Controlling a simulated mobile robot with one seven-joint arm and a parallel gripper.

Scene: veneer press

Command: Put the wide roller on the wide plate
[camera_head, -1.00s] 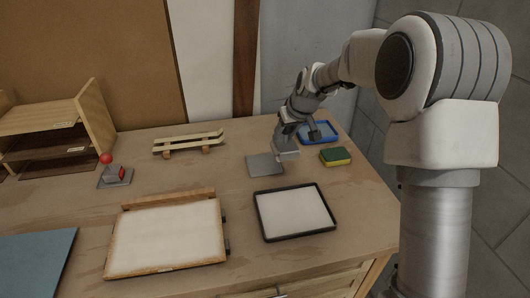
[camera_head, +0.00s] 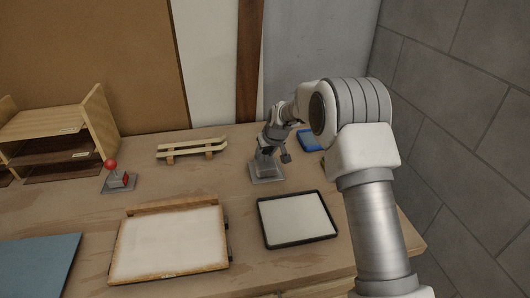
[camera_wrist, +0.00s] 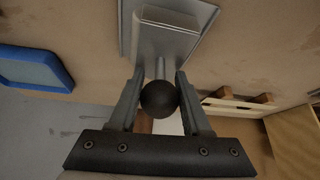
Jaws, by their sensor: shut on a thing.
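The wide roller (camera_head: 265,167) is a grey metal block with a thin stem and a black ball knob. My gripper (camera_head: 266,149) is shut on the black knob; in the wrist view its fingers (camera_wrist: 160,76) stand on both sides of the knob, and the roller's block (camera_wrist: 168,36) points away from them. The wide plate (camera_head: 268,181) is a flat grey square on the bench. The roller is over the plate, within its outline; I cannot tell whether they touch. The plate's edge (camera_wrist: 126,32) also shows around the block in the wrist view.
A blue-rimmed tray (camera_head: 311,141) is right of the plate, partly behind my arm. A black-rimmed tray (camera_head: 297,219) lies in front. A slatted rack (camera_head: 192,149) and a red-knobbed piece (camera_head: 113,167) stand left. A wooden framed board (camera_head: 170,241) lies front left.

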